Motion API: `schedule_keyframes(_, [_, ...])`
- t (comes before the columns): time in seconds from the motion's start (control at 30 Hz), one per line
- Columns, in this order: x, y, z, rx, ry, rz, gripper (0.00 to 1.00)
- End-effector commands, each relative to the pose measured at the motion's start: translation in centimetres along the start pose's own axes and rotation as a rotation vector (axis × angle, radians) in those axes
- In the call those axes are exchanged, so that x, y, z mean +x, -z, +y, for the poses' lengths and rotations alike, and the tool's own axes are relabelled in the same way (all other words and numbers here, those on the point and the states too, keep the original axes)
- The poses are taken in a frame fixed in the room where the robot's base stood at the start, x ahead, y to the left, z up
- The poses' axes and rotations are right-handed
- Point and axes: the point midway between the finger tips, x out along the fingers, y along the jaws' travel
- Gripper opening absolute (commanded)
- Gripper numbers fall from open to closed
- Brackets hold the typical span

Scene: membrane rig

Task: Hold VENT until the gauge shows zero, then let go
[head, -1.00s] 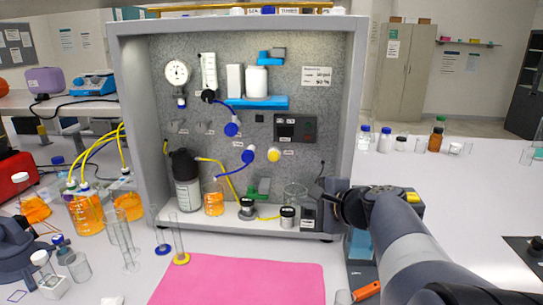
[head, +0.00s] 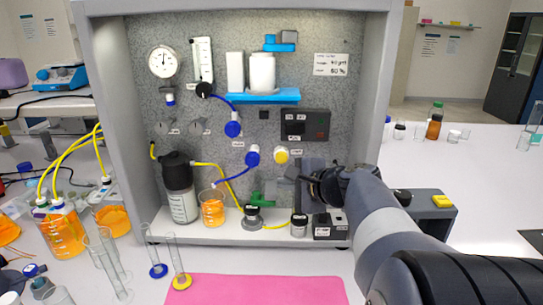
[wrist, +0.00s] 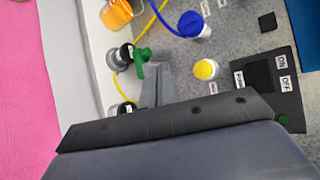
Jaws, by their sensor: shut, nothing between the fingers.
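A round white gauge (head: 163,61) is at the panel's upper left; its dark needle points roughly upward, and its numbers are too small to read. A yellow round button (head: 281,155) sits on the lower middle of the panel, with a small label below it. I cannot read which control says VENT. The yellow button also shows in the wrist view (wrist: 206,69). My gripper (head: 297,172) is shut and empty, close to the panel, just right of and below the yellow button. In the wrist view its grey fingertips (wrist: 158,84) are left of the button, apart from it in the picture.
A dark ON/OFF switch box (head: 305,125) is above my gripper. A green valve handle (head: 257,200), a beaker of orange liquid (head: 212,208) and a dark-capped bottle (head: 179,190) stand low in the rig. A pink mat (head: 255,290) lies in front.

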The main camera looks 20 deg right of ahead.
Motion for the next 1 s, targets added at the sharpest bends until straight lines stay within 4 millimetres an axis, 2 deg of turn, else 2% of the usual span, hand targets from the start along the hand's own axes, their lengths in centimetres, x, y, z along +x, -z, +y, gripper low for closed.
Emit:
schedule_keyframes(0.27, [0.6, 0.4, -0.5, 0.000, -0.001, -0.001, 0.00])
schedule_keyframes(0.7, [4.7, 3.4, -3.4, 0.001, -0.001, -0.001, 0.00])
schedule_keyframes(1.0, [6.1, 4.4, -4.4, 0.001, 0.000, 0.000, 0.00])
